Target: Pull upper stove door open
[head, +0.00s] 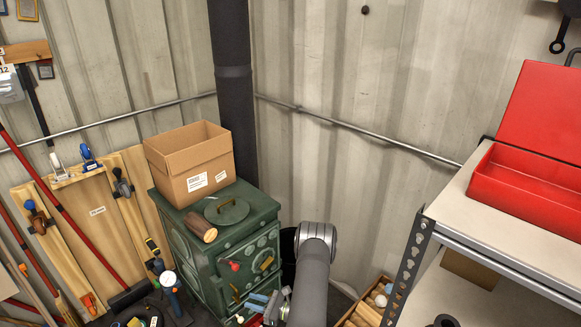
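The green stove (190,262) stands in the corner, its decorated front facing the lower right. The upper stove door (252,262) looks closed, with a red knob (234,266) and a brass handle (267,264) on the front. Another brass piece (236,293) sits lower on the front. My arm comes down right of the stove. My gripper (257,302), with two light-blue fingers, is low in front of the stove, below the upper door's handle. The fingers show a gap and look open; nothing is visible between them. The lower stove front is partly hidden by the gripper.
A cardboard box (190,163), a log (201,227) and a round lid (227,210) are on the stove top. A black flue pipe (235,100) rises behind. A metal shelf with a red toolbox (530,190) stands right; a wooden crate (364,314) is low beside my arm.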

